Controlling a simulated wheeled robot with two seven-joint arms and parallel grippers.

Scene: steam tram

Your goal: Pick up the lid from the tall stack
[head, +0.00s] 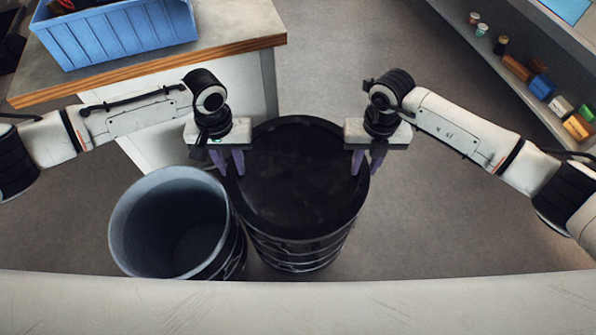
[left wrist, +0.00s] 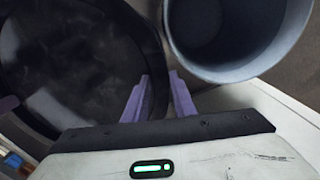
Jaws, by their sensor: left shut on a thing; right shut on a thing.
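A black round lid (head: 300,175) lies on top of the tall dark stack (head: 305,255) in the middle of the head view. My left gripper (head: 230,170) is shut on the lid's left rim, its purple fingers pointing down. My right gripper (head: 365,168) is shut on the lid's right rim, opposite. In the left wrist view the lid (left wrist: 75,65) fills the left side, and my left gripper's fingers (left wrist: 161,90) straddle its edge. The lid looks level. I cannot tell whether it is clear of the stack below.
An open, empty-looking grey bin (head: 170,225) stands close on the left of the stack. A counter (head: 240,25) with a blue crate (head: 115,38) is at the upper left. A shelf (head: 545,50) with small jars and boxes runs along the upper right. Floor right of the stack is clear.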

